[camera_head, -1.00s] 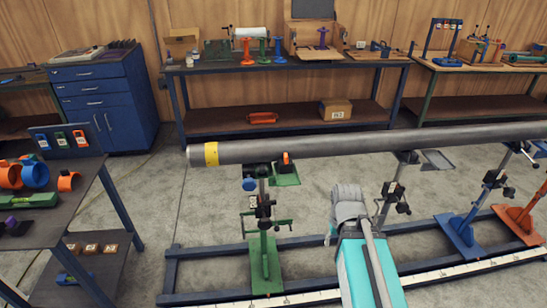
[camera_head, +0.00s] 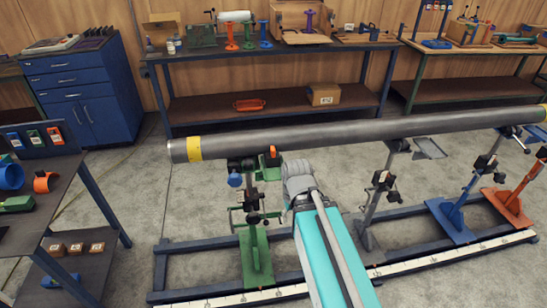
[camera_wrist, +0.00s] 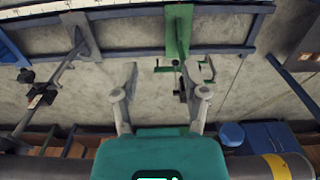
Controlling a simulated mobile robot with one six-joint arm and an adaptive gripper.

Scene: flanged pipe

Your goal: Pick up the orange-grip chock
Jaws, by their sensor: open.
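The orange-grip chock (camera_head: 271,157) sits in the head view on the green stand (camera_head: 257,250), just below the pipe (camera_head: 360,133) near its yellow-banded end. Its orange grip points up beside the pipe and its green body is partly hidden. My gripper's grey wrist (camera_head: 298,178) is just right of and in front of the chock; its fingers are hard to make out there. In the wrist view my gripper (camera_wrist: 158,78) shows two spread fingers with nothing between them. The green stand (camera_wrist: 178,35) is beyond the fingers there. I cannot make out the chock in that view.
The pipe crosses the bottom of the wrist view (camera_wrist: 245,168). Grey, blue (camera_head: 452,215) and orange (camera_head: 508,205) stands share the floor frame to the right. A side table (camera_head: 45,205) with fittings is at left. A workbench (camera_head: 270,50) stands behind. Bare floor lies between.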

